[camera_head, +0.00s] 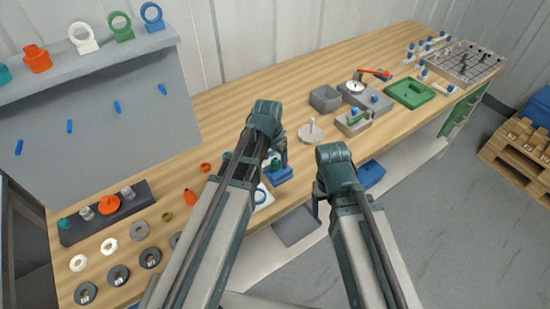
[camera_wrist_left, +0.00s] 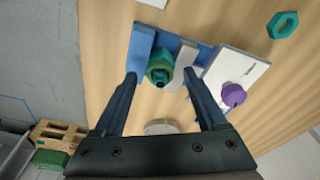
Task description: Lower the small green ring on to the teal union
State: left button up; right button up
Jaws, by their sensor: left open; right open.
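In the left wrist view a teal union (camera_wrist_left: 159,77) stands in a blue fixture (camera_wrist_left: 143,43) with a grey block beside it. A brighter green band, apparently the small green ring (camera_wrist_left: 158,64), shows at the union; I cannot tell how it is seated. My left gripper (camera_wrist_left: 160,76) is open, its fingers apart on either side of the union, and I see no contact. In the head view the blue fixture (camera_head: 283,176) is partly hidden by my left gripper (camera_head: 277,158). My right gripper (camera_head: 320,205) is open and empty near the table's front edge.
A white plate (camera_wrist_left: 225,70) with a purple part (camera_wrist_left: 232,95) lies beside the fixture. A teal hexagonal ring (camera_wrist_left: 283,25) lies on the table. A round disc (camera_head: 310,133) stands behind the fixture. A dark tray (camera_head: 100,222) of fittings and several loose rings lie left.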

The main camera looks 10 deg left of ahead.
pick_arm(q)
notch_tip(320, 180, up, 14)
jog(key=s+p, duration=0.2)
jog(key=p, duration=1.1)
jog(key=shift+a+f+p, duration=0.15)
jog(key=shift+a+p, duration=0.15)
jog(key=shift+a, duration=0.1)
pick_arm(e)
notch_tip(320, 180, up, 14)
jog(key=shift+f, duration=0.2)
pick_arm(q)
jog(key=shift+f, duration=0.1)
